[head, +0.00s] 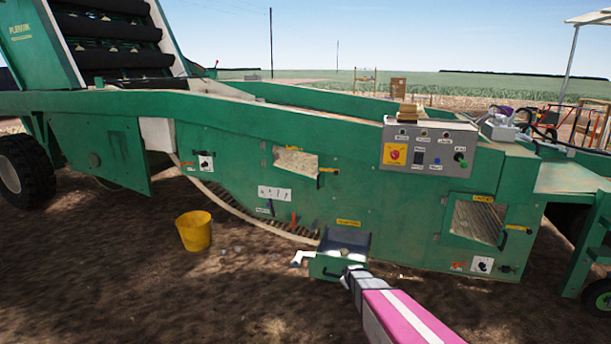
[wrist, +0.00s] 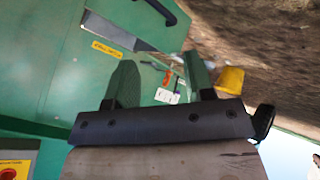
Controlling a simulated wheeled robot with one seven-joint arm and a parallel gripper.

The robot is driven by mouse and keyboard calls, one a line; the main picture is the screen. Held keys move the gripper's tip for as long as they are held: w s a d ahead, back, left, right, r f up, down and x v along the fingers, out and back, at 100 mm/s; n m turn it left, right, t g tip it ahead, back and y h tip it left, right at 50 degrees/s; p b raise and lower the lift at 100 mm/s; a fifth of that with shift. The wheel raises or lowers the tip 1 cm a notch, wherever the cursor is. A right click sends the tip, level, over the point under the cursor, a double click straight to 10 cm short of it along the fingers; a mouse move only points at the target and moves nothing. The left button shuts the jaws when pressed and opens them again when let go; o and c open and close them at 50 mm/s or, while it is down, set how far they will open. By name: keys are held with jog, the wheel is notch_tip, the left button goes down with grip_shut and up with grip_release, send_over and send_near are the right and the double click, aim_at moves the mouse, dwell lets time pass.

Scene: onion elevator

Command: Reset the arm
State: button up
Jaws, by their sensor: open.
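My arm, with a pink and white link, reaches in from the bottom right of the head view. My gripper (head: 352,272) is at its end, close in front of a small open green tray (head: 325,267) low on the machine's side. I cannot tell from the head view whether they touch. In the wrist view my gripper (wrist: 160,62) has its two fingers spread apart, with nothing seen between them. The green machine (head: 340,190) fills the middle of the head view.
A yellow bucket (head: 194,231) stands on the soil left of the tray; the wrist view shows it too (wrist: 230,80). A grey control box (head: 430,147) sits on the machine's upper right side. A hatch (head: 478,221) is below it. The soil in front is mostly clear.

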jog(key=s+r+m+g, duration=0.2)
jog(key=s+r, duration=0.3)
jog(key=s, duration=0.4)
jog(key=s+r+m+g, duration=0.3)
jog(key=s+r, duration=0.2)
jog(key=s, duration=0.4)
jog(key=s+r+m+g, duration=0.2)
jog(key=s+r, duration=0.4)
jog(key=s, duration=0.4)
jog(key=shift+a+m+g, duration=0.35)
jog(key=shift+m+g, duration=0.05)
jog(key=shift+g, duration=0.3)
